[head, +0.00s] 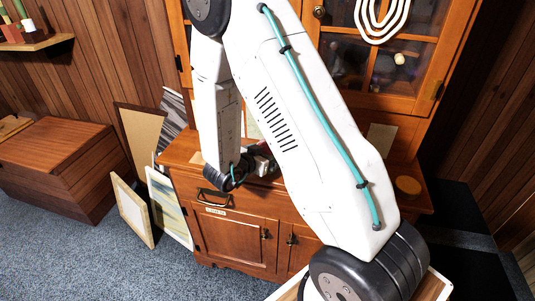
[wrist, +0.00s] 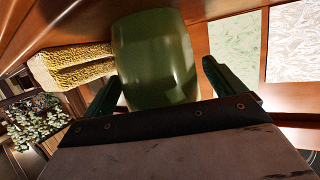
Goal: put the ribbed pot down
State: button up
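A glossy dark green pot (wrist: 155,60) fills the middle of the wrist view, and I cannot make out clear ribs on it. My gripper (wrist: 161,80) has one dark green finger on each side of the pot, close against its walls, and appears shut on it. The pot's near end is hidden behind my gripper's body. In the head view my arm reaches over the wooden cabinet's counter (head: 182,152). There my gripper and the pot are mostly hidden behind the arm, so I cannot tell the pot's height above the counter.
A golden, rough-textured thing (wrist: 75,65) lies left of the pot. A round brown disc (head: 408,185) lies on the counter's right end. Glazed cabinet doors (head: 405,75) rise behind. Framed pictures (head: 133,208) lean at the cabinet's left, near a wooden chest (head: 55,165).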

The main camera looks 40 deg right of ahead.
jog(key=shift+r, duration=0.1)
jog(key=shift+a+r, duration=0.15)
jog(key=shift+a, duration=0.05)
jog(key=v, duration=1.1)
jog(key=w+a+r+n+t+y, duration=0.3)
jog(key=w+a+r+t+y, duration=0.2)
jog(key=w+a+r+y, duration=0.3)
jog(key=s+a+r+n+y, duration=0.2)
jog(key=a+r+n+y, duration=0.2)
jog(key=r+y, duration=0.15)
jog(key=s+a+r+n+g+y, duration=0.1)
jog(key=s+r+n+g+y, duration=0.15)
jog(key=s, duration=0.55)
jog(key=s+r+n+g+y, duration=0.1)
jog(key=s+r+n, duration=0.25)
jog(key=s, duration=0.35)
jog(key=s+d+n+g+h, duration=0.1)
jog(key=s+d+g, duration=0.1)
jog(key=s, duration=0.5)
jog(key=s+d+r+n+g+h, duration=0.1)
jog(key=s+d+g+h, duration=0.1)
jog(key=s+d, duration=0.3)
jog(key=s, duration=0.3)
